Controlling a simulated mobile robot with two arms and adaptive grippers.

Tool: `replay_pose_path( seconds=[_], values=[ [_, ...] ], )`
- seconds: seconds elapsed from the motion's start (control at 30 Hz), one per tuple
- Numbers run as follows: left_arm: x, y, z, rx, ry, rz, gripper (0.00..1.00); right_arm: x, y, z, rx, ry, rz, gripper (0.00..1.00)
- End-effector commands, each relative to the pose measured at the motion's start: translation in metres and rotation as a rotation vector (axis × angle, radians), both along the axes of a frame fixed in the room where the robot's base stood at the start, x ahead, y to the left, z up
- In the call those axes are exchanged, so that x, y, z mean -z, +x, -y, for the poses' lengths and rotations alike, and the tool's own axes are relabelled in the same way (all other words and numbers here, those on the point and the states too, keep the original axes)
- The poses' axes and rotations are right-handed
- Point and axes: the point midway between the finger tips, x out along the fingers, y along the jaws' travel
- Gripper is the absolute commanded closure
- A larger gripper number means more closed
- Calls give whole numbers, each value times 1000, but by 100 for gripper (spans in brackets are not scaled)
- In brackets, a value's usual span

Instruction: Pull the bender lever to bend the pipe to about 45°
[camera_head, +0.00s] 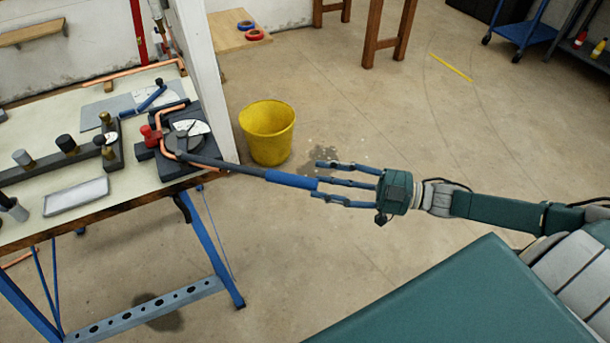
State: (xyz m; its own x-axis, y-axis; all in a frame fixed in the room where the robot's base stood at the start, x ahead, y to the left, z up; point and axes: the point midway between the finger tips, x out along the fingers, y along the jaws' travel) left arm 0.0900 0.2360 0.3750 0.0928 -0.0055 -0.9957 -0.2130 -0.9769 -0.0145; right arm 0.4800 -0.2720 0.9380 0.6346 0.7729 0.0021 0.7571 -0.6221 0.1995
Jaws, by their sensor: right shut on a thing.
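The pipe bender (180,138) is a dark block on the left workbench, with a round former, a white dial and a red clamp (150,136). A copper pipe (163,112) runs through it, and more copper shows beneath the lever near the bench edge; the bend angle is hard to read. The bender lever (228,165) is a dark bar that sticks out past the bench's right edge and ends in a blue grip (292,180). My right gripper (320,182) is shut on the end of that blue grip, coming from the right. My left gripper is out of view.
A yellow bucket (267,132) stands on the floor just behind the lever. A white partition (205,75) rises behind the bender. The bench (130,195) holds several fittings and a grey tray (77,196). The floor to the right is mostly clear.

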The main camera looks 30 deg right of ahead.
Motion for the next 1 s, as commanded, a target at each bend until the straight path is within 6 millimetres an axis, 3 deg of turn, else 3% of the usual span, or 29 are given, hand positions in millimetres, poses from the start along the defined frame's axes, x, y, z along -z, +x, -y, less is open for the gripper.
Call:
replay_pose_path(
  seconds=[0.1, 0.53, 1.0],
  values=[
    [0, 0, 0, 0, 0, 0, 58, 0, -3, 11, 8, -5, -1, 58],
    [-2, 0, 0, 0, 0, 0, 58, -2, -6, 14, 9, -4, 2, 58],
    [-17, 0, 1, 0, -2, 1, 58, -1, -29, 35, 4, -4, -1, 58]
  ],
)
